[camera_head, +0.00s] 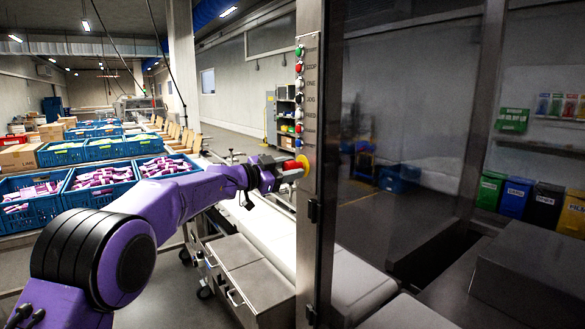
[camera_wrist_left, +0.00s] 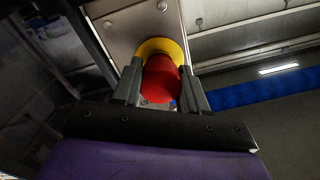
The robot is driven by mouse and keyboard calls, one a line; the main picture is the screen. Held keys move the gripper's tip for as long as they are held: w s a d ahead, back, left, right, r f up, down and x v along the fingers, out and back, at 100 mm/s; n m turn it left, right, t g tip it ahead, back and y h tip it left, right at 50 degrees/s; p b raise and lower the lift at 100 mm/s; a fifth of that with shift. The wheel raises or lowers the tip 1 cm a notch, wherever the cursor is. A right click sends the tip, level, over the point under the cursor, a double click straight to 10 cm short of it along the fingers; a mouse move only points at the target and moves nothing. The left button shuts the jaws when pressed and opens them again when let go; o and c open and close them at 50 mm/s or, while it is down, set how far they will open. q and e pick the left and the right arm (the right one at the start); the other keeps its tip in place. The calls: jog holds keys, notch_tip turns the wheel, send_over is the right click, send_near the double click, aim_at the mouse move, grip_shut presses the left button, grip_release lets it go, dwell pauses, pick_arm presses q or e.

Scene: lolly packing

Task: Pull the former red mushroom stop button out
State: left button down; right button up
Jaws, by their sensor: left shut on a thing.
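The red mushroom stop button (camera_wrist_left: 160,80) sits on a yellow ring (camera_wrist_left: 158,46) on the steel panel in the left wrist view. In the head view the red button (camera_head: 291,166) is at the lower end of the control column, with the yellow ring (camera_head: 304,165) behind it. My left gripper (camera_wrist_left: 160,88) is shut on the red button, one finger on each side of it. In the head view my left gripper (camera_head: 280,168) reaches it from the left and partly hides it. My right gripper is not in view.
A column of small coloured buttons (camera_head: 299,90) runs up the steel post above the stop button. A dark glass door (camera_head: 400,140) is right of the post. A white conveyor belt (camera_head: 265,225) passes below. Blue crates (camera_head: 30,212) of purple packs stand at left.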

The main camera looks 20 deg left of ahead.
pick_arm(q)
jog(key=shift+f, duration=0.1)
jog(key=c, duration=0.7)
grip_release()
jog(key=shift+o, duration=0.5)
jog(key=shift+a, duration=0.1)
jog(key=shift+s+a, duration=0.1)
jog(key=shift+s, duration=0.05)
jog(key=b+v, duration=0.4)
jog(key=v, duration=0.6)
jog(key=shift+s+a+b, duration=0.15)
jog(key=shift+s+b, duration=0.05)
jog(key=shift+b, duration=0.2)
